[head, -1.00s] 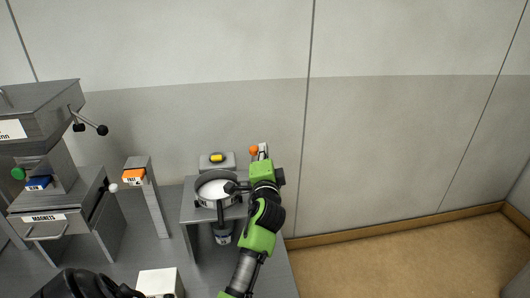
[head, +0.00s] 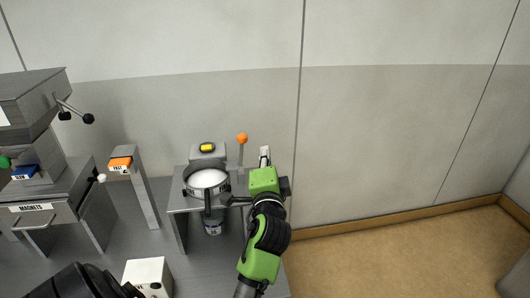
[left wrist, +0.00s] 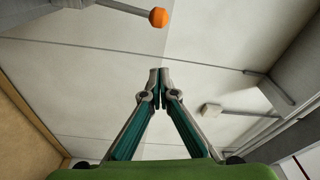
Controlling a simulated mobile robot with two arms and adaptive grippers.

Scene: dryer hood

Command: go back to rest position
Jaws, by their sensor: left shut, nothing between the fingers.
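My left gripper (head: 265,155) points up and away, to the right of the small grey stand, and holds nothing. In the left wrist view its two fingers meet at the tips (left wrist: 160,75). A lever with an orange ball knob (head: 242,138) stands just left of the gripper, apart from it. The orange knob also shows at the top of the left wrist view (left wrist: 158,17), clear of the fingertips. My right gripper cannot be made out.
A round pan with white contents (head: 207,180) sits on the grey stand, close left of my left arm. A yellow button box (head: 207,149) is behind it. A post with an orange block (head: 120,163) and a magnets cabinet (head: 45,215) stand left.

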